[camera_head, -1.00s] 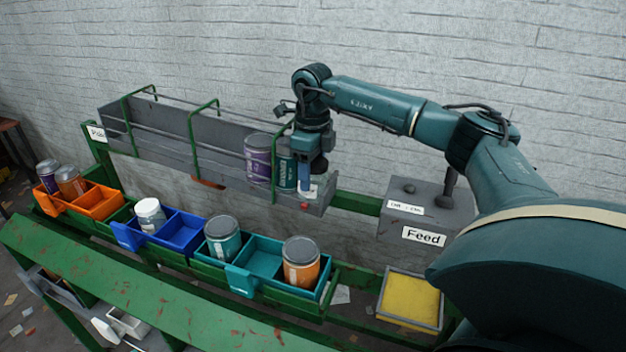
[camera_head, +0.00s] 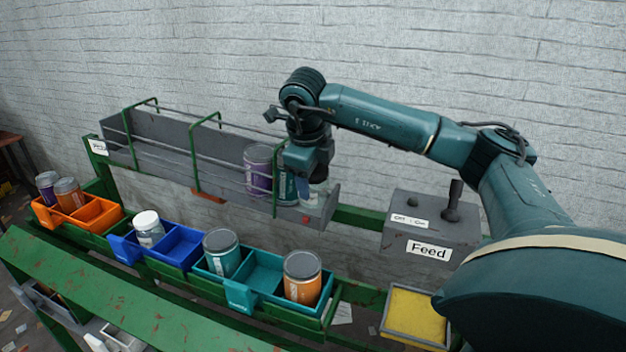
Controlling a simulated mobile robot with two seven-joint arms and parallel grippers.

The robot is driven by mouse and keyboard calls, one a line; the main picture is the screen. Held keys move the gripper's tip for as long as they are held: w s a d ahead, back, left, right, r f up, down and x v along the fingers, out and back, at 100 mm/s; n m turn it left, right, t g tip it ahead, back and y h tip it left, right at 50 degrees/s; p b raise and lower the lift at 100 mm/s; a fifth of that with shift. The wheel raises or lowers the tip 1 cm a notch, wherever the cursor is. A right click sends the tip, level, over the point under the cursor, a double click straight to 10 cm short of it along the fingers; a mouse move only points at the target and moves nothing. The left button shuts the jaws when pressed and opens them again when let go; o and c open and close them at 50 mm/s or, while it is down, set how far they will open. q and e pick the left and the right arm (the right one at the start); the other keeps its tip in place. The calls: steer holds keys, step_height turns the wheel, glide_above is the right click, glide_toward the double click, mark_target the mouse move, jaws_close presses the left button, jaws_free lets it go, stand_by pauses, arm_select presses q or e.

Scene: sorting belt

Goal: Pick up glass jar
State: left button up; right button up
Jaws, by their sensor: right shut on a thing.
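My right gripper (camera_head: 309,182) is at the right end of the grey chute, pointing down. It is shut on a pale, clear glass jar (camera_head: 315,195), which is mostly hidden by the gripper. I cannot tell whether the jar touches the chute floor. A teal can (camera_head: 287,188) stands just left of it, partly behind the gripper, and a purple can (camera_head: 258,170) stands farther left. Another clear jar with a white lid (camera_head: 148,228) sits in the blue bin. My left gripper is not in view.
The grey chute (camera_head: 165,165) has green hoops over it. Below are an orange bin (camera_head: 92,212), a blue bin (camera_head: 180,248) and a teal bin (camera_head: 262,275) with cans. A Feed box (camera_head: 430,225) with a lever and a yellow tray (camera_head: 415,312) are at right.

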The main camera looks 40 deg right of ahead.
steer(key=v, duration=0.5)
steer(key=shift+s+a, duration=0.15)
steer(key=shift+a, duration=0.15)
steer(key=s+a+r+y+p, duration=0.1)
steer(key=s+a+r, duration=0.1)
steer(key=s+a, duration=0.3)
steer(key=s+a+r+g+y+p, duration=0.1)
steer(key=s+a, duration=0.5)
steer(key=a, duration=0.6)
steer(key=s+a+r+g+p, duration=0.1)
steer(key=s+a+r, duration=0.2)
steer(key=s+a, duration=0.3)
steer(key=shift+a+y, duration=0.4)
steer(key=shift+a, duration=1.1)
stand_by(1.0)
